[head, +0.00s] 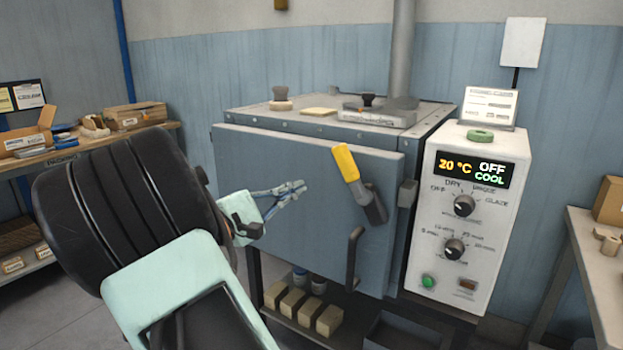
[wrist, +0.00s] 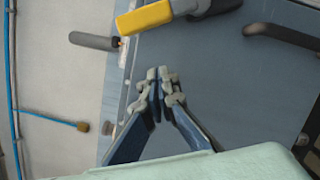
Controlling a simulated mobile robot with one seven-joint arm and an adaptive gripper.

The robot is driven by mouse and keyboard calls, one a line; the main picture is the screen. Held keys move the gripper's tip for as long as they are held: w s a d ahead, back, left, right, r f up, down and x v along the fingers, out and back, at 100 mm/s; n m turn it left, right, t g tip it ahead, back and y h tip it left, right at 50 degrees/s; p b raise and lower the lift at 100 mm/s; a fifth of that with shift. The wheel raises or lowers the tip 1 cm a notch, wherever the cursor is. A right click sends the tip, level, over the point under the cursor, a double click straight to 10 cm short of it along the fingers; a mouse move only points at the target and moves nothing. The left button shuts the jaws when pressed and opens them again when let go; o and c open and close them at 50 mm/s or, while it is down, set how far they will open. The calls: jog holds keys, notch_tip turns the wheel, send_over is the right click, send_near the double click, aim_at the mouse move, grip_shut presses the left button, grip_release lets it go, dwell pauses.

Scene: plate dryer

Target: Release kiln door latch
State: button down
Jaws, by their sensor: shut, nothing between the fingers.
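The kiln (head: 300,195) is a grey metal box with its front door shut or nearly so. Its latch handle (head: 347,163) has a yellow grip and a dark lower end, and is tilted with the yellow end up and left. In the wrist view the yellow latch grip (wrist: 146,17) lies above my gripper's tips. My gripper (head: 301,188) is shut and empty in front of the door, left of the latch and apart from it. In the wrist view my gripper (wrist: 163,75) shows its fingertips together. A dark door pull (head: 353,258) is below the latch.
A white control box (head: 468,215) right of the kiln reads 20 °C, OFF, COOL. Blocks (head: 292,303) lie on a shelf under the kiln. A side table (head: 600,265) stands at the right, a workbench (head: 100,140) at the left. The space before the door's left half is clear besides my arm.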

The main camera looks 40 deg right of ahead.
jog(key=shift+v, duration=1.25)
